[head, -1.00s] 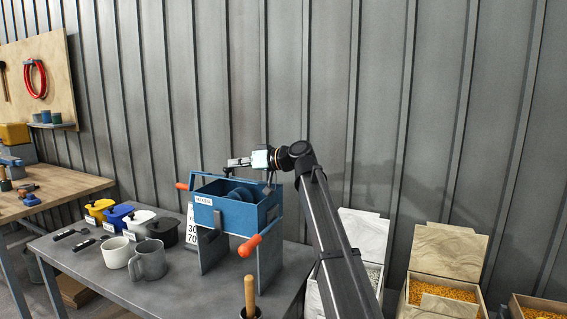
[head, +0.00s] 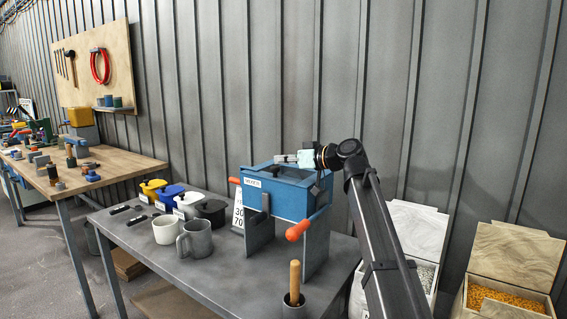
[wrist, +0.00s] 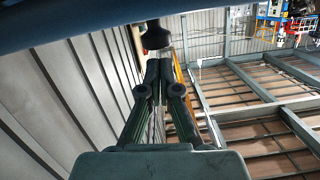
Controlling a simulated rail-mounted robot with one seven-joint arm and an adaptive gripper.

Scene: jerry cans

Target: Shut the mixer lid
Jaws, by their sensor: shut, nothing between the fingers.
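The blue mixer (head: 290,205) stands on the grey table in the head view, with a white label on its front and orange handles at its left (head: 234,181) and front right (head: 297,232). Its top shows a dark recess inside a blue rim; I cannot tell the lid apart from the body or its angle. My gripper (head: 281,158) is at the rear top edge of the mixer, pointing left. Contact cannot be told. In the wrist view my gripper (wrist: 159,66) has its fingers together, empty. A dark blue edge (wrist: 90,22) crosses the top of that view, close to the camera.
White (head: 165,230) and grey (head: 195,240) mugs stand left of the mixer, with several small lidded pots behind. A wooden-handled tool (head: 295,278) stands in a cup at the front. Open crates (head: 505,275) stand right. A ribbed wall is close behind.

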